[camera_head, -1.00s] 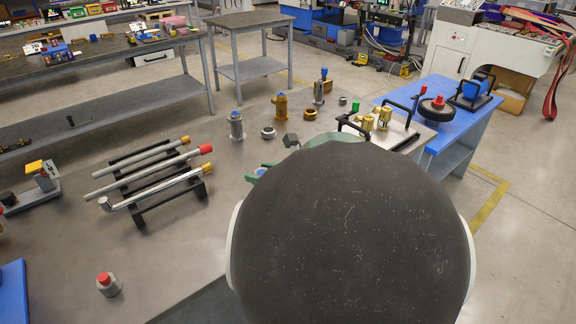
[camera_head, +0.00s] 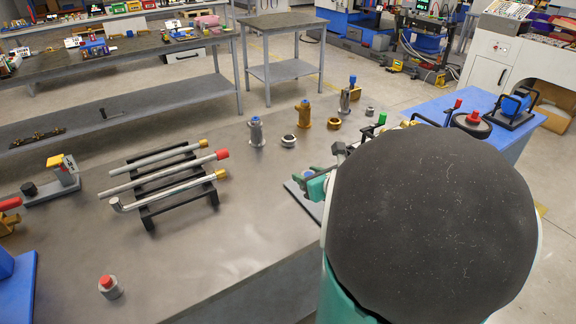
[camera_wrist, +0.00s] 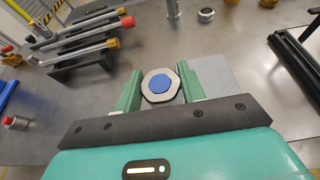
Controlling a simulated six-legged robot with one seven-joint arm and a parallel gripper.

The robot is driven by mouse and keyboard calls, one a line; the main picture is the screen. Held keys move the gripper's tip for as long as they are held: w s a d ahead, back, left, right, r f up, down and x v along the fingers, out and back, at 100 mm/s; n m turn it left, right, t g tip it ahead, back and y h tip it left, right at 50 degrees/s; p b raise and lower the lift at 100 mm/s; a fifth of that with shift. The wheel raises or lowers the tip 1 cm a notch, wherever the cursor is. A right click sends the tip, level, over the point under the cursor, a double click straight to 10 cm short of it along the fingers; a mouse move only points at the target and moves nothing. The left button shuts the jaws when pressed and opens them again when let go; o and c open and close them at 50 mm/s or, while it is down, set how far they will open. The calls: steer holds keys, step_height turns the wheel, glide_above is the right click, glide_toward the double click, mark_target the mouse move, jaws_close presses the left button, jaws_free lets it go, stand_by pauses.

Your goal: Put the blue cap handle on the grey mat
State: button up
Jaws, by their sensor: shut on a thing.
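The blue cap handle (camera_wrist: 159,84) is a pale hexagonal piece with a round blue top, seen from above in the wrist view. My gripper (camera_wrist: 160,90) has its green fingers shut on it from both sides. In the head view, my gripper (camera_head: 316,180) is partly hidden behind my dark round arm link, with the blue top (camera_head: 308,174) just showing. The grey mat (camera_wrist: 217,76) shows as a lighter flat patch beside and beneath the fingers in the wrist view. I cannot tell whether the handle touches it.
A black rack with several rods (camera_head: 170,182) stands to the left. Valve-like fittings (camera_head: 256,131) and rings stand behind. A red-capped piece (camera_head: 110,287) is at front left. A black rail (camera_wrist: 294,62) lies right in the wrist view. The table between is clear.

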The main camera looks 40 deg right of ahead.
steer(key=w+d+f, duration=0.1)
steer(key=d+f, duration=0.1)
steer(key=d, duration=0.1)
steer(key=w+d+f, duration=0.1)
steer(key=d+f, duration=0.2)
steer(key=w+d+f, duration=0.2)
steer(key=d+f, duration=0.1)
steer(key=shift+w+d, duration=0.1)
steer(key=shift+w+d+f, duration=0.1)
steer(key=shift+d+f, duration=0.05)
steer(key=shift+f, duration=0.75)
steer(key=shift+d+f, duration=0.1)
steer(key=shift+f, duration=0.75)
steer(key=shift+f, duration=0.15)
steer(key=o, duration=1.1)
steer(key=shift+s+r, duration=0.25)
steer(key=shift+s, duration=0.1)
steer(key=v, duration=1.1)
steer(key=shift+s, duration=0.15)
